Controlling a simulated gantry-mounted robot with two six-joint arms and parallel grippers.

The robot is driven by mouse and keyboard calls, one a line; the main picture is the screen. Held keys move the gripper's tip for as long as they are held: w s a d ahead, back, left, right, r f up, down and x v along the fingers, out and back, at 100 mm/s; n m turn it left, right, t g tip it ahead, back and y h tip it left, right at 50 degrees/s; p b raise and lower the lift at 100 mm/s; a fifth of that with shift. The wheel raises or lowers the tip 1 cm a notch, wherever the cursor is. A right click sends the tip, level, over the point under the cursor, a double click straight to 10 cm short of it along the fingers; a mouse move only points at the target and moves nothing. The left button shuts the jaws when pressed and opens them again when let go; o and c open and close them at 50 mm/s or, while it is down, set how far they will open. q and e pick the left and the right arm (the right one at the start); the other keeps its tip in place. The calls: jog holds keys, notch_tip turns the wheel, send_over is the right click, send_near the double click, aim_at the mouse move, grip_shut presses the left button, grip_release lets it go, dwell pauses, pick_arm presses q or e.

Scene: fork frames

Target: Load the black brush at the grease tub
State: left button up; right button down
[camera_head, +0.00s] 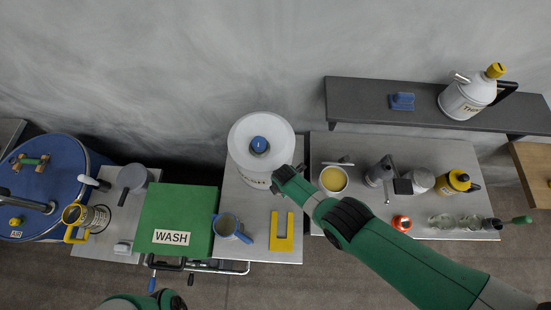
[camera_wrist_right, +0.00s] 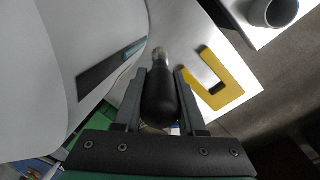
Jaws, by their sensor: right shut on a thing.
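An open white tub (camera_head: 333,179) with pale yellow contents stands at the left end of the right-hand bench in the head view; it looks like the grease tub. My right gripper (camera_head: 280,184) is left of it, beside a large white round vessel (camera_head: 245,135). In the right wrist view my right gripper (camera_wrist_right: 160,100) is shut on the black brush (camera_wrist_right: 159,94). Its bulbous black handle lies between the fingers, and a pale metal collar shows beyond them. I cannot make out the bristles. My left arm shows only as a link at the bottom edge; its gripper is out of view.
A yellow U-shaped piece (camera_head: 281,231) and a blue-handled mug (camera_head: 227,226) are on the middle bench. A metal jug (camera_head: 380,173) and a yellow bottle (camera_head: 455,181) stand right of the tub. A narrow gap separates the benches. The green WASH box (camera_head: 174,212) is left.

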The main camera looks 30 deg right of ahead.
jog(key=s+d+m+t+h, duration=0.2)
jog(key=s+d, duration=0.2)
jog(key=d, duration=0.9)
jog(key=s+d+r+m+t+h, duration=0.2)
jog(key=s+d+r, duration=0.2)
jog(key=s+d, duration=0.35)
notch_tip(320, 180, down, 6)
jog(key=b, duration=0.6)
jog(key=shift+d, duration=0.4)
jog(key=shift+w+f, duration=0.1)
jog(key=shift+f+b, duration=0.4)
jog(key=shift+f, duration=0.1)
jog(key=shift+f, duration=0.15)
dwell(0.3)
